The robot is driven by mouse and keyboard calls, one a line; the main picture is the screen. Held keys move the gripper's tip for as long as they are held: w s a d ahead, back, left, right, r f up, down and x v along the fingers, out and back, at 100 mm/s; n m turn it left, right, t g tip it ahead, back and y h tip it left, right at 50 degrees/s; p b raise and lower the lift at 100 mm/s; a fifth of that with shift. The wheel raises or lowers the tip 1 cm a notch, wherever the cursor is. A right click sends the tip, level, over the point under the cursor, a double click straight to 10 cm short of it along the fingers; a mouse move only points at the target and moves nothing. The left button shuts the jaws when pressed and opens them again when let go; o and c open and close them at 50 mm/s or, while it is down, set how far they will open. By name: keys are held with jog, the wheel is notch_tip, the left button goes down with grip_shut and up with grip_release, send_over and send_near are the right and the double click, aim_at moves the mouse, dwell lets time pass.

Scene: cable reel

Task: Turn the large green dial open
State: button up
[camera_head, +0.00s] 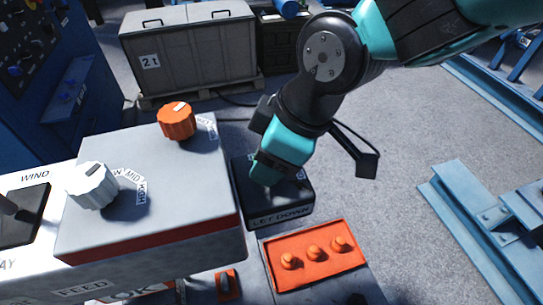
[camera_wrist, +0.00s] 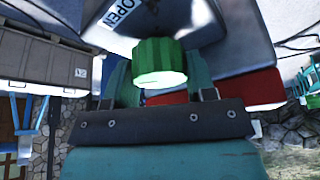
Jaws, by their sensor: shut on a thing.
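The large green dial (camera_wrist: 159,62) is ribbed, with a pale end face. It shows in the wrist view between the two teal fingers of my gripper (camera_wrist: 158,80), which is shut on it. A white label reading OPEN (camera_wrist: 118,12) is on the grey surface above and left of the dial. In the head view my gripper (camera_head: 265,172) points down beside the grey console (camera_head: 160,190), over the black box. The green dial is hidden there behind my gripper and wrist.
An orange dial (camera_head: 177,121) and a white dial (camera_head: 92,185) stand up from the console top. A black box marked LET DOWN (camera_head: 280,217) and an orange plate with three knobs (camera_head: 312,272) are close by. A crate (camera_head: 190,50) stands behind; blue steel beams (camera_head: 470,215) lie right.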

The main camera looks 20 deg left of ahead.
jog(key=m+t+b, duration=0.1)
jog(key=m+t, duration=0.1)
jog(key=m, duration=0.4)
jog(key=shift+m, duration=0.3)
jog(key=m+t+h, duration=0.1)
jog(key=m, duration=0.1)
jog(key=m+b, duration=0.1)
jog(key=m, duration=0.2)
jog(key=shift+t+h, duration=0.4)
jog(key=shift+m, duration=0.3)
jog(key=o, duration=0.9)
jog(key=p+v, duration=0.6)
jog(key=v, duration=0.2)
jog(key=p+v, duration=0.5)
jog(key=v, duration=0.4)
jog(key=shift+s+a+r+p, duration=0.1)
jog(key=shift+a+r+p, duration=0.15)
jog(key=shift+p, duration=0.15)
